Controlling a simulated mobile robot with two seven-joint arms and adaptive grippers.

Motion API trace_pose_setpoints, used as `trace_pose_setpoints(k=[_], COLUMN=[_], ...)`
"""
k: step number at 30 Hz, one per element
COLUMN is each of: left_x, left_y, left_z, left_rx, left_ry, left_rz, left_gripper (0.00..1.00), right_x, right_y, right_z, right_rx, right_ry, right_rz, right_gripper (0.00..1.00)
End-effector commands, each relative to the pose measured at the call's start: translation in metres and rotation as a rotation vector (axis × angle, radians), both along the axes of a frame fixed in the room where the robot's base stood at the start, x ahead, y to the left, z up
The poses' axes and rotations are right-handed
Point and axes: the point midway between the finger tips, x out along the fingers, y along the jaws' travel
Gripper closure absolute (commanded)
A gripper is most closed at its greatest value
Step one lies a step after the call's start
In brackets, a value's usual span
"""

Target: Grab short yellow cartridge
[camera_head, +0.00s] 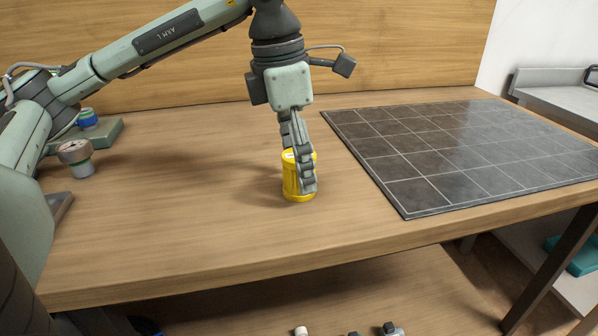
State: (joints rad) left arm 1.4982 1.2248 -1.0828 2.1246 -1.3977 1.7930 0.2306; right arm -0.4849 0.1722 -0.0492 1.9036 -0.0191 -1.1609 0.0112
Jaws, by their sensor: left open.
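The short yellow cartridge (290,181) stands upright on the wooden table, near the middle of the head view. My left gripper (297,170) comes down over it from above, pointing downward. Its jaws are open, with one finger in front of the cartridge and the other behind it. The front finger hides part of the cartridge's right side. I cannot tell whether the fingers touch it. My right gripper is not in view.
A dark gridded mat (450,150) lies on the table to the right. Several small items lie below the table's front edge. The table's middle left is clear.

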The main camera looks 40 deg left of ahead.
Motion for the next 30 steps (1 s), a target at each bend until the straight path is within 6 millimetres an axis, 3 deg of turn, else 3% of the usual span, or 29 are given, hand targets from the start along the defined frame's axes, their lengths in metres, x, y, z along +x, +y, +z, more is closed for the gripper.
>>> trace_pose_setpoints(k=[8, 22, 30], left_x=[0.0008, 0.0008, 0.001], left_y=[-0.0004, -0.0005, -0.0006], left_z=[-0.0055, -0.0051, -0.0038], left_rx=[0.0, 0.0, -0.001], left_ry=[-0.001, -0.001, -0.002], left_rz=[0.0, 0.0, 0.0], left_gripper=[0.31, 0.87, 0.88], right_x=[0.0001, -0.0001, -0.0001], right_y=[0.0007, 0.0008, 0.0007], right_z=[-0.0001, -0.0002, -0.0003], right_rx=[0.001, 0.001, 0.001], right_ry=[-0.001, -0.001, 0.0], right_rz=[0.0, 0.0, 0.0], right_gripper=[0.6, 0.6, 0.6])
